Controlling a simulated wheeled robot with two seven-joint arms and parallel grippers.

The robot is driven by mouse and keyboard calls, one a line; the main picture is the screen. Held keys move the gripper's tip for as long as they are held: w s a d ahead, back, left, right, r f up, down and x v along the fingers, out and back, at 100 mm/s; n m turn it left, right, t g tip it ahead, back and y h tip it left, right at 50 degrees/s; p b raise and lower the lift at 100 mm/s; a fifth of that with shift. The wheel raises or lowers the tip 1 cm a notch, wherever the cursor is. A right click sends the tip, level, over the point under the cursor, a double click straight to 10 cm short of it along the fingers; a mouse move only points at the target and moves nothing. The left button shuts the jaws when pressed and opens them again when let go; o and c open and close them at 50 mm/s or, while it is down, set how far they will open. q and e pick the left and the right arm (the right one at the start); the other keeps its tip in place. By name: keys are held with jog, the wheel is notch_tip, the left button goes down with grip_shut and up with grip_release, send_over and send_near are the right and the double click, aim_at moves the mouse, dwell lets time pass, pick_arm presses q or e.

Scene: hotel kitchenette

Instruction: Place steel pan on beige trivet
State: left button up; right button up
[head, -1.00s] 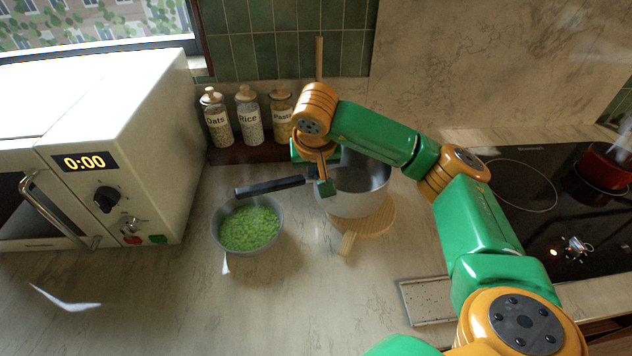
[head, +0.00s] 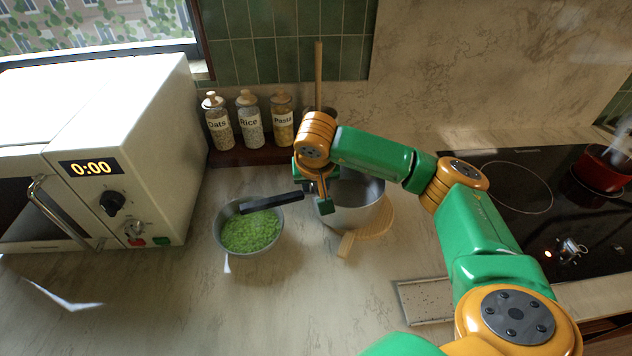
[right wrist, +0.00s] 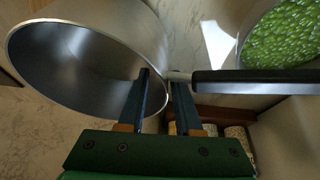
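The steel pan (head: 357,217) with a black handle hangs at or just above the beige trivet (head: 381,222). It covers much of the trivet, whose right side and short handle show. I cannot tell whether it touches. My right gripper (head: 325,198) is at the pan's left side, where the handle joins. In the right wrist view, my right gripper (right wrist: 163,88) has one finger inside the pan (right wrist: 75,65) and one outside, with the wall between them. The pan is empty inside, and its black handle points left in the head view. My left gripper is not in view.
A grey bowl of green peas (head: 248,231) stands under the pan's handle. Jars (head: 249,120) stand on a shelf behind. A white microwave (head: 120,150) is at left, a black hob (head: 525,215) with a red pot (head: 603,168) at right. The front counter is clear.

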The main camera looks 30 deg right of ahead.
jog(key=v, duration=1.2)
jog(key=shift+f, duration=0.1)
